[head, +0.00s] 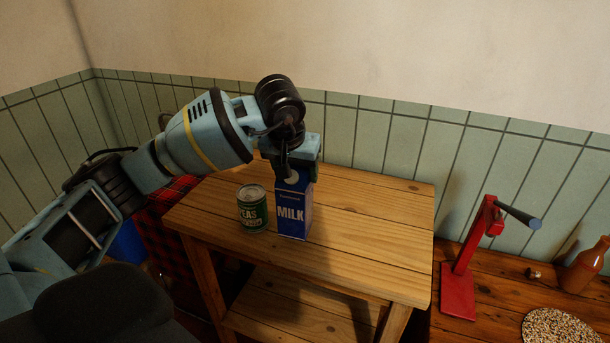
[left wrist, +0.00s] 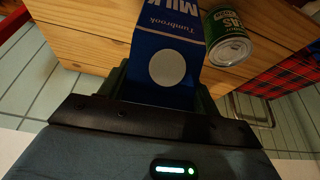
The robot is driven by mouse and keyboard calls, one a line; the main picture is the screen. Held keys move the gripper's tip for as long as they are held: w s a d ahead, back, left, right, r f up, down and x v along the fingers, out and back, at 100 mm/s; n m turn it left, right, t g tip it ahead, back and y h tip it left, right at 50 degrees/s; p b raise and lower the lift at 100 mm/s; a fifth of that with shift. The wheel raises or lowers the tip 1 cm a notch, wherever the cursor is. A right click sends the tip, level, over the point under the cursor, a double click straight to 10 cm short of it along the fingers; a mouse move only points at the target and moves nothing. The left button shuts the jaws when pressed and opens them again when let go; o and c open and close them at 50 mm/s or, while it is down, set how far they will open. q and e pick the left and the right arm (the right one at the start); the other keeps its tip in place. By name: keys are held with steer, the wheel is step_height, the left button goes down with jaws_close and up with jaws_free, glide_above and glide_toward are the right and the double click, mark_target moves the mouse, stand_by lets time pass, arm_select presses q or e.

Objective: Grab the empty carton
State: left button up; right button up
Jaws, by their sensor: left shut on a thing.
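The blue milk carton (head: 294,212) stands upright on the pine shelf unit's top (head: 370,220), with "MILK" in white on its side. My left gripper (head: 294,172) comes down from above and is shut on the upper part of the carton. In the left wrist view the carton (left wrist: 165,50) lies between the fingers of my left gripper (left wrist: 162,92), and a pale round spot shows on its sloped top. Whether the carton is empty cannot be seen. My right gripper is not in view.
A green can of peas (head: 252,210) stands close left of the carton; it also shows in the left wrist view (left wrist: 228,38). A red stand with a lever (head: 460,275), a brown bottle (head: 584,268) and a speckled round mat (head: 558,328) are on the right-hand table. The shelf top right of the carton is clear.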

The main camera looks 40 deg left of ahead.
arm_select(q)
steer(key=s+a+b, duration=0.1)
steer(key=s+a, duration=0.1)
steer(key=s, duration=0.4)
steer(key=s+a+r, duration=0.1)
steer(key=s+a, duration=0.1)
steer(key=s, duration=0.5)
steer(key=shift+a+r+b, duration=0.15)
steer(key=shift+a+b, duration=0.2)
steer(key=shift+a, duration=0.05)
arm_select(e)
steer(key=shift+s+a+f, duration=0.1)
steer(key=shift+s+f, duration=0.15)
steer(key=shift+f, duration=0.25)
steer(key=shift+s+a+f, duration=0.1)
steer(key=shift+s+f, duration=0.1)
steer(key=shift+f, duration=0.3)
